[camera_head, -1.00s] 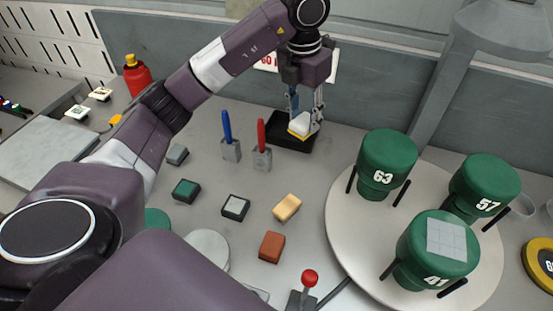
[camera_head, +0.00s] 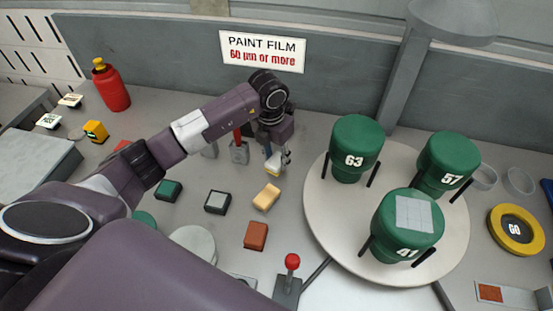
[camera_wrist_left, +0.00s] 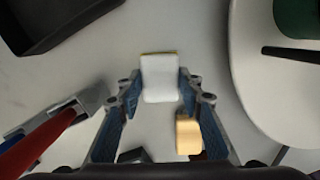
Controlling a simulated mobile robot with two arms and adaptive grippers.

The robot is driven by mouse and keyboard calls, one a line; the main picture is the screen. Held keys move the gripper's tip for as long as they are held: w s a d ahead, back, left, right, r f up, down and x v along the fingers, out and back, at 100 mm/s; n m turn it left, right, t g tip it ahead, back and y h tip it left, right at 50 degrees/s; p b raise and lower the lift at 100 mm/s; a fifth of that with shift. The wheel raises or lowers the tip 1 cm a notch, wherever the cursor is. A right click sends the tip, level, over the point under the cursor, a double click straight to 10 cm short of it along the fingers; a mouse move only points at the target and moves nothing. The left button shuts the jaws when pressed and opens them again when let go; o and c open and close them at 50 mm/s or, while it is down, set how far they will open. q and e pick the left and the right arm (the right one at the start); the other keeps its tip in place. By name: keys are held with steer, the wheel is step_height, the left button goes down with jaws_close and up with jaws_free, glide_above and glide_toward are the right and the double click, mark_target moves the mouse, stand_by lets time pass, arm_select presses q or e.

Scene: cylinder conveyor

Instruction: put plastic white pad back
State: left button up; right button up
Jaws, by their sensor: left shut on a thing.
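My left gripper (camera_head: 274,166) is shut on a white pad (camera_wrist_left: 161,78) with a thin yellow edge, and holds it above the table. The pad also shows small between the fingertips in the head view (camera_head: 272,169). In the left wrist view my gripper (camera_wrist_left: 160,92) has a finger on each side of the pad. A black tray (camera_wrist_left: 60,22) lies at the top left of the wrist view, apart from the pad; my arm hides it in the head view. My right gripper is not in view.
A tan pad (camera_head: 266,197) and a brick-red pad (camera_head: 256,235) lie near my gripper. A red-handled tool stands in a grey holder (camera_head: 239,152). A round white turntable (camera_head: 315,205) with green numbered cylinders (camera_head: 407,230) stands to the right. A red-knobbed lever (camera_head: 291,262) is in front.

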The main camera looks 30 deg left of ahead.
arm_select(q)
steer(key=shift+f, duration=1)
steer(key=shift+f, duration=0.1)
steer(key=o, duration=1.2)
